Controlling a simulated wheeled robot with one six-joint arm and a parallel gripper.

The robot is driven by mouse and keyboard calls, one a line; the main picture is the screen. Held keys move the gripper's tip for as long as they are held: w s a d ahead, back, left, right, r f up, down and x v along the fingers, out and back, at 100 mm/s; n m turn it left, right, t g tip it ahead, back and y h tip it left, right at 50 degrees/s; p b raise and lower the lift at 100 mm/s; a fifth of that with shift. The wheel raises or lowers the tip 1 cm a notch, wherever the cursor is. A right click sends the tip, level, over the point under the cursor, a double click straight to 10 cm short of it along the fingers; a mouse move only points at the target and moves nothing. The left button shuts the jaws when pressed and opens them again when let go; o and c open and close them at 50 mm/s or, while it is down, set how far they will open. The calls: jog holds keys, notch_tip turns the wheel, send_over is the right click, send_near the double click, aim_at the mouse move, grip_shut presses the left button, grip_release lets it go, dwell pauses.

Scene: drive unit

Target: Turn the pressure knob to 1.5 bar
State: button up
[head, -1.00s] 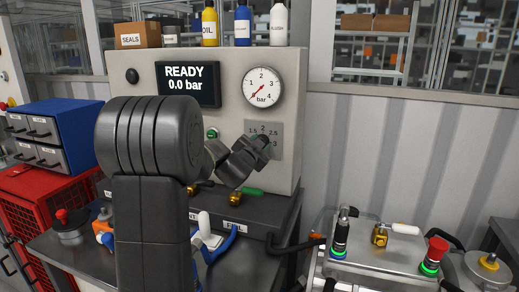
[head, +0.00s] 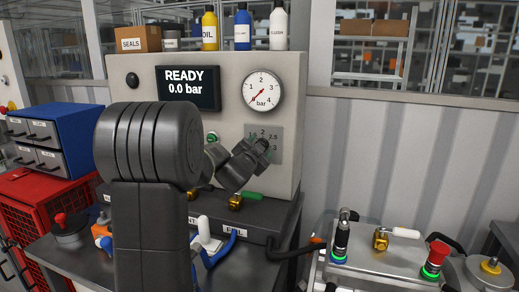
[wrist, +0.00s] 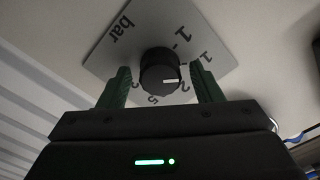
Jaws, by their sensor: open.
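The pressure knob (wrist: 159,72) is a round black knob with a white mark on a grey scale plate (wrist: 143,37). In the wrist view it sits between the green fingers of my gripper (wrist: 162,88), which is open around it, with gaps visible on both sides. The white mark lies at the knob's lower right; its exact scale reading is hard to tell. In the head view my gripper (head: 262,147) is at the scale plate (head: 276,143) and hides the knob. The display (head: 188,88) reads READY 0.0 bar. The gauge (head: 263,92) needle points lower left.
A green-handled brass valve (head: 236,202) sits below the panel. Bottles (head: 242,30) and a SEALS box (head: 141,38) stand on top. At right is a bench unit with a red button (head: 437,252) and a white-handled valve (head: 381,240).

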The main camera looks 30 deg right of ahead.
jog(key=b+v, duration=0.1)
jog(key=v, duration=1.3)
jog(key=shift+w, duration=0.1)
jog(key=p+x, duration=0.1)
jog(key=x, duration=1.3)
